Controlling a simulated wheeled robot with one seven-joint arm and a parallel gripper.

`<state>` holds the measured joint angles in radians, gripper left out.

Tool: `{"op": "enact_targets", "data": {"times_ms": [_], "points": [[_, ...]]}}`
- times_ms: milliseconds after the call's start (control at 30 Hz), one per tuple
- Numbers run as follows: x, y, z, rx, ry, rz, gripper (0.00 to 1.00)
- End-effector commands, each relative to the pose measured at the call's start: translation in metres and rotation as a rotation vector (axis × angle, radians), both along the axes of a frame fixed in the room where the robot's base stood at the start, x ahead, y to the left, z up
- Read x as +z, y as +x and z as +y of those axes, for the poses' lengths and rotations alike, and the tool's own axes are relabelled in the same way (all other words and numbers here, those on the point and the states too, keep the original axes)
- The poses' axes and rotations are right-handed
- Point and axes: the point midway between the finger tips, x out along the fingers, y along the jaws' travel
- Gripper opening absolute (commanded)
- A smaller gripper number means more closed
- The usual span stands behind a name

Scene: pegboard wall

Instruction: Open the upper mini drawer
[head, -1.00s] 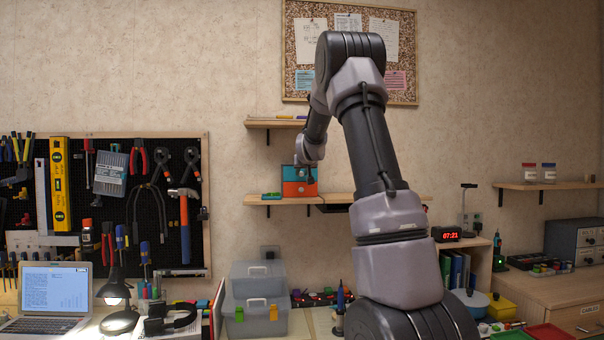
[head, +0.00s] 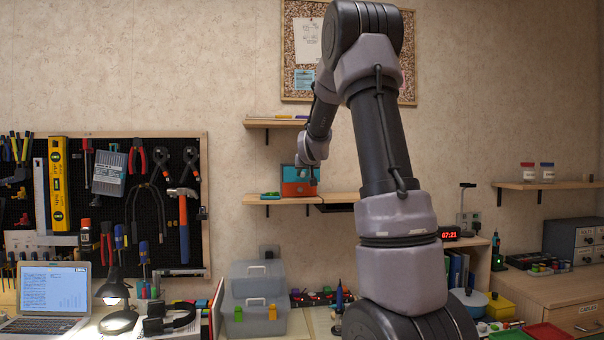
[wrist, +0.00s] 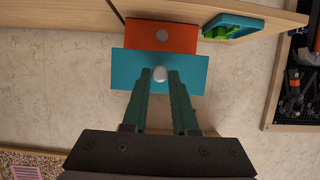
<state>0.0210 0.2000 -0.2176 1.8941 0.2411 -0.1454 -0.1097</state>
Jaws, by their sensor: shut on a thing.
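The mini drawer unit stands on the middle wall shelf, with a teal upper drawer (head: 288,174) and an orange lower drawer (head: 297,189). The wrist view is upside down, so the teal upper drawer (wrist: 125,68) shows below the orange lower drawer (wrist: 150,37). My gripper (wrist: 160,75) is shut on the round pale knob (wrist: 160,74) of the upper drawer, one finger on each side. The teal front looks larger than the orange one and overlaps it, so it appears to stand out towards me. In the head view my wrist hides part of the unit.
The shelf (head: 260,200) also holds a small teal tray (wrist: 232,26) with a green thing, beside the unit. Another shelf (head: 275,123) is above. The pegboard with tools (head: 130,200) is to the left. The wall around my gripper is clear.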

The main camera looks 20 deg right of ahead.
Motion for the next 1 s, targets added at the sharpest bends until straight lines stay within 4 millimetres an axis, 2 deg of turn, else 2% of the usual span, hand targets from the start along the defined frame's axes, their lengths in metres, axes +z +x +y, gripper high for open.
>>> {"op": "enact_targets", "data": {"times_ms": [267, 300, 367, 767, 1000], "points": [[0.001, -0.001, 0.001, 0.000, -0.001, -0.002, 0.00], [0.001, -0.001, 0.001, 0.000, -0.001, -0.002, 0.34], [0.001, -0.001, 0.001, 0.000, -0.001, -0.002, 0.55], [0.002, -0.005, 0.002, 0.001, 0.000, -0.002, 0.55], [0.015, -0.032, 0.012, 0.003, 0.000, -0.004, 0.55]]}}
